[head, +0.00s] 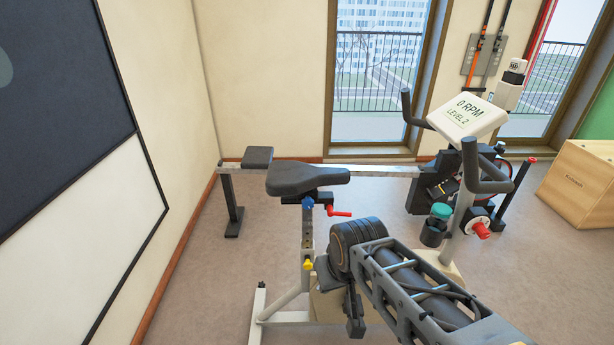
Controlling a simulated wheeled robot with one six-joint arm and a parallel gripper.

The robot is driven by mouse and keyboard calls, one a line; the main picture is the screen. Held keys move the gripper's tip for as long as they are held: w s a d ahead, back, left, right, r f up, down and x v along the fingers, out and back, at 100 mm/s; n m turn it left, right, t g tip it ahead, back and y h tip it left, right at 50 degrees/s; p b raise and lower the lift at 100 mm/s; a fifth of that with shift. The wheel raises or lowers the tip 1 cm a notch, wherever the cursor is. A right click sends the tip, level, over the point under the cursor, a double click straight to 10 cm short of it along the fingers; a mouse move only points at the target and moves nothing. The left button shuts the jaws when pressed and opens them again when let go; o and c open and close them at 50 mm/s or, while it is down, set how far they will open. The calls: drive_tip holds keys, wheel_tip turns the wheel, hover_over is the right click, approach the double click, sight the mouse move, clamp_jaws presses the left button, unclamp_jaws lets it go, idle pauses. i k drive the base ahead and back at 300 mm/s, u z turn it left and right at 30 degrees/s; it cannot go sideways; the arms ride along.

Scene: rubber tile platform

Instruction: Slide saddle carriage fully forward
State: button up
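The black saddle (308,178) sits on an exercise bike, its narrow nose pointing right toward the handlebars. Under it is the dark saddle carriage (314,197), with a blue knob (308,203) and a red lever (341,212) sticking out to the right. The grey seat post (308,236) below has holes and a yellow knob (308,265). My arm reaches in from the lower right and ends right of the post, below the saddle, apart from the lever in the picture. My gripper's fingers cannot be made out clearly, and my arm hides part of the bike frame.
The console (467,117) reads 0 RPM, LEVEL 2, between dark handlebars (484,170). A teal-lidded bottle (438,222) and a red knob (481,228) are near the front column. A long rail (385,171) runs behind the saddle. A wooden box (580,185) stands right. Floor at left is clear.

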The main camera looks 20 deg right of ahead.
sight(313, 194)
drive_tip(key=k, duration=1.05)
drive_tip(key=z, duration=1.05)
drive_tip(key=i, duration=0.95)
drive_tip(key=u, duration=0.8)
drive_tip(key=i, duration=0.65)
drive_tip(key=u, duration=0.75)
